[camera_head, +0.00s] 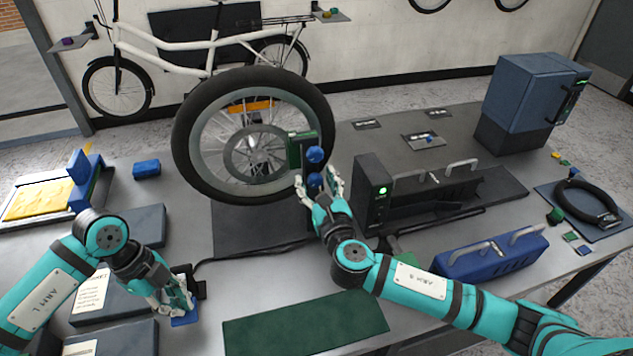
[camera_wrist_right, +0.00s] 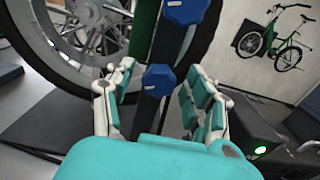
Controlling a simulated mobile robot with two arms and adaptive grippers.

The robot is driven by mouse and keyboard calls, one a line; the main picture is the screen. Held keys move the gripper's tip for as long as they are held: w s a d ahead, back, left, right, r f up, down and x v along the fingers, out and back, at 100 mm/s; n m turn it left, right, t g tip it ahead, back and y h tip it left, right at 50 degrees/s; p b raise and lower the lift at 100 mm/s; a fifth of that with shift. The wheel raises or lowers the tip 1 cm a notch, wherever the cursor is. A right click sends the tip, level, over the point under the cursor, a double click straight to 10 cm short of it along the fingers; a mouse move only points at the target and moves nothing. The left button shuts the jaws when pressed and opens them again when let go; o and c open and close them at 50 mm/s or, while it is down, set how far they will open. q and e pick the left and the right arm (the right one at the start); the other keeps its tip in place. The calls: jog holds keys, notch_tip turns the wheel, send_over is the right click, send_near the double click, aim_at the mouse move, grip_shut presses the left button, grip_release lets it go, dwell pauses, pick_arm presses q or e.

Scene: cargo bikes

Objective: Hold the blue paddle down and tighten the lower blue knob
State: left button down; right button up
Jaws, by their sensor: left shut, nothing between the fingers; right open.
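The blue paddle (camera_head: 185,320) lies low on the table at the left, joined to a small black block. My left gripper (camera_head: 187,305) is shut with its fingertips over the paddle; they look in contact, but the paddle is partly covered. The lower blue knob (camera_head: 314,181) is on the green and black holder beside the bike wheel, below a matching upper blue knob (camera_head: 315,155). My right gripper (camera_head: 318,186) is open, its fingers on either side of the lower knob. In the right wrist view the lower knob (camera_wrist_right: 159,80) sits between the fingers, with a visible gap.
The large wheel (camera_head: 180,150) stands just behind the knobs. A black box with a green light (camera_head: 373,190) stands close right of my right gripper. A blue handled case (camera_head: 490,255) lies near my right arm. A green mat (camera_head: 305,322) lies clear in front.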

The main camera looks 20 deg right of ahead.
grip_shut()
jog(key=shift+m, duration=0.5)
jog(key=m, duration=0.4)
jog(key=shift+m, duration=0.4)
jog(key=m, duration=0.5)
jog(key=shift+f, duration=0.1)
jog(key=m, duration=0.5)
jog(key=shift+m, duration=0.4)
jog(key=m, duration=0.5)
jog(key=shift+m, duration=0.4)
